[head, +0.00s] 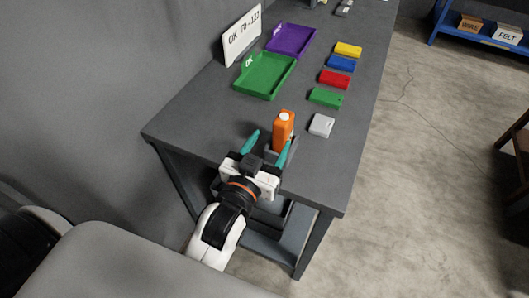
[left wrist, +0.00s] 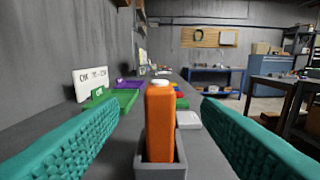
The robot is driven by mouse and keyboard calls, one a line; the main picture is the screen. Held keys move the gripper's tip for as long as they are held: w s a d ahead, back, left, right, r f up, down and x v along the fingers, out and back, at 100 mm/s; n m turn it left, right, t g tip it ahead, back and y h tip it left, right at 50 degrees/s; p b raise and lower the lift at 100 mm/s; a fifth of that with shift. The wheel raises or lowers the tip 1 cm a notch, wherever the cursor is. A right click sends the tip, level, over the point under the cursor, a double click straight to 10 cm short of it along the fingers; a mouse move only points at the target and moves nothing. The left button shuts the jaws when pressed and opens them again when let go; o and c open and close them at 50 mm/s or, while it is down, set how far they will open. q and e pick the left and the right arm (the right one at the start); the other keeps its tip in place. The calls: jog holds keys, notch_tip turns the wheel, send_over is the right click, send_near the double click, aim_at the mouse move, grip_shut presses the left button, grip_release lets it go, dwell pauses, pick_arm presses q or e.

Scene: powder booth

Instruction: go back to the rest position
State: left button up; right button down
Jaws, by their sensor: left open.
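My left gripper (head: 268,147) reaches over the near end of the grey table (head: 185,125) with its teal fingers apart. In the left wrist view the open fingers (left wrist: 160,140) stand to either side of an orange bottle with a white cap, with clear gaps. The orange bottle (head: 283,131) stands upright in a small grey holder (left wrist: 180,160) on the table. It also shows in the left wrist view (left wrist: 160,118). My right gripper is in neither view.
A green tray (head: 264,75), a purple tray (head: 291,40) and a white sign (head: 242,35) are farther along the table. A white block (head: 321,125) and several coloured blocks line the right side. A blue shelf (head: 480,35) stands at the far right; the floor between is mostly clear.

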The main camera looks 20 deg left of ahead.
pick_arm(q)
jog(key=s+a+f+m+g, duration=0.1)
jog(key=s+a+f+g, duration=0.2)
jog(key=s+f+g, duration=0.5)
jog(key=s+a+f+m+g, duration=0.1)
jog(key=s+a+f+g, duration=0.1)
jog(key=s+f+g, duration=0.55)
jog(key=s+f, duration=0.3)
jog(key=f, duration=2.6)
jog(key=s+a+f+g, duration=0.1)
jog(key=s+a+f, duration=0.2)
jog(key=s+f, duration=1.2)
jog(key=shift+s+a+y, duration=0.15)
jog(key=shift+s+y, duration=0.15)
jog(key=shift+s, duration=0.3)
jog(key=shift+f, duration=0.1)
